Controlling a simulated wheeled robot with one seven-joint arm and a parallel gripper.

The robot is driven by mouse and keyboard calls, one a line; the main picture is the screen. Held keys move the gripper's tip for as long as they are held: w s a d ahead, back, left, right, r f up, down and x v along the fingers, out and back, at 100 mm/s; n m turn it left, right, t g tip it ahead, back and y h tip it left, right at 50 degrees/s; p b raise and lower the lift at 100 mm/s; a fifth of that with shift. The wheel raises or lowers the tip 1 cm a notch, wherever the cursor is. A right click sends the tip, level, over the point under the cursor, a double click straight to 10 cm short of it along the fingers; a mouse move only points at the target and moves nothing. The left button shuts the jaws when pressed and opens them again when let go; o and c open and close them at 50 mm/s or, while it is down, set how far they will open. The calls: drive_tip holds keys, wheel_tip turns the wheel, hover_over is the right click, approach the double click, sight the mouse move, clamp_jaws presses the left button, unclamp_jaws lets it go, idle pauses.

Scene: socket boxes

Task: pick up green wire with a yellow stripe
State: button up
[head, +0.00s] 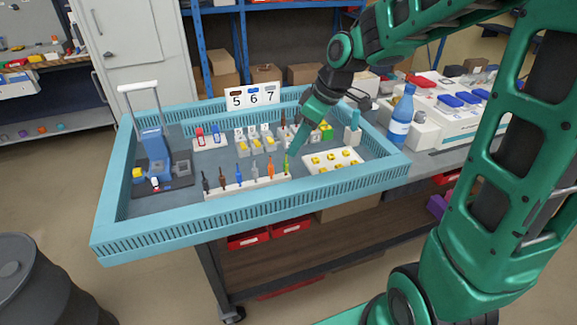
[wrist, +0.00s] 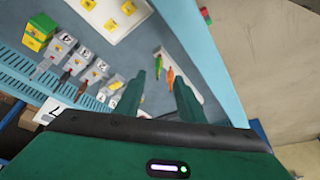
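The green wire with a yellow stripe (head: 287,166) stands upright at the right end of a white rack (head: 247,187) in the head view. In the wrist view the green wire (wrist: 158,66) shows beyond my fingertips, beside the orange wire (wrist: 170,79). My gripper (wrist: 161,80) is open, with its two green fingers apart and nothing seen held between them. In the head view my gripper (head: 294,146) points down just above and behind the green wire; its fingers partly overlap there, so the exact gap to the wire is unclear.
An orange wire (head: 270,167) stands close left of the green one, with several other wires further left. A white tray with yellow pieces (head: 311,170) lies to the right. Grey socket boxes (head: 257,144) stand behind. A blue tray wall (head: 245,213) runs along the front.

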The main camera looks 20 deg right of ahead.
sight(287, 162)
drive_tip(key=x, duration=1)
drive_tip(key=shift+w+f, duration=0.1)
drive_tip(key=shift+w, duration=0.05)
clamp_jaws()
